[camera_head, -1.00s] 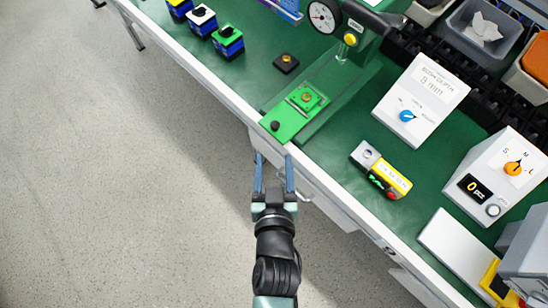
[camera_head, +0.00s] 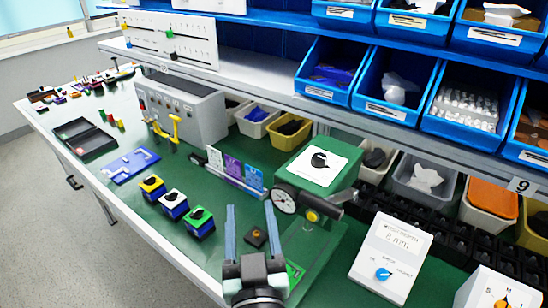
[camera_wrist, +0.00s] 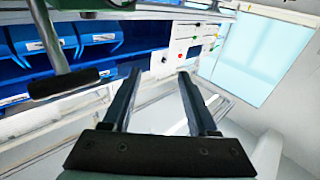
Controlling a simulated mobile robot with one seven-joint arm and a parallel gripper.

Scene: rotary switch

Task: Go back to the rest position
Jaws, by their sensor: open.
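My gripper (camera_head: 250,222) is open and empty in the head view, its two fingers pointing up the picture. In the wrist view my gripper (camera_wrist: 158,75) also shows open, with nothing between the fingers. A green press with a dial gauge (camera_head: 284,200) and a black lever (camera_head: 323,195) stands to its right. A white box with a blue rotary knob (camera_head: 384,273) stands at the lower right.
Three small switch blocks (camera_head: 174,205) sit left of the gripper. A grey control box (camera_head: 180,105) stands behind them. Blue bins (camera_head: 390,82) fill the shelf above. In the wrist view a black-ended lever (camera_wrist: 62,84) is near at left. Open floor (camera_head: 60,235) lies left of the bench.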

